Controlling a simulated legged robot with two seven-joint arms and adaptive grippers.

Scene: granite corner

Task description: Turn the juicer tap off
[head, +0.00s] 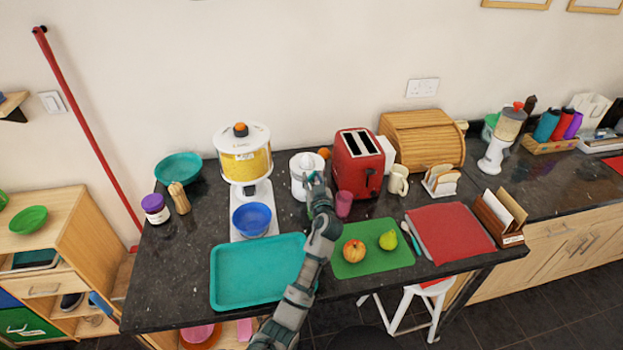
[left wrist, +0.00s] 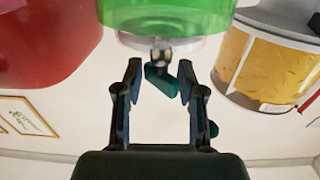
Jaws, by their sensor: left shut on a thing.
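The white juicer (head: 302,172) stands at the back of the dark counter, between the yellow dispenser and the red toaster. In the left wrist view, which looks upside down, a see-through green vessel (left wrist: 165,14) fills the top middle. A small metal tap with a teal lever (left wrist: 160,82) shows beside it, the lever slanted. My left gripper (left wrist: 160,72) has a finger on either side of the lever and is shut on it, though some space shows around it. In the head view my left gripper (head: 316,186) is at the juicer's front and hides its tap.
The red toaster (head: 356,165) is close on the right, with a pink cup (head: 344,204) near my arm. The yellow dispenser (head: 245,165) and blue bowl (head: 252,219) are on the left. A teal tray (head: 255,272) and green board (head: 373,250) lie in front.

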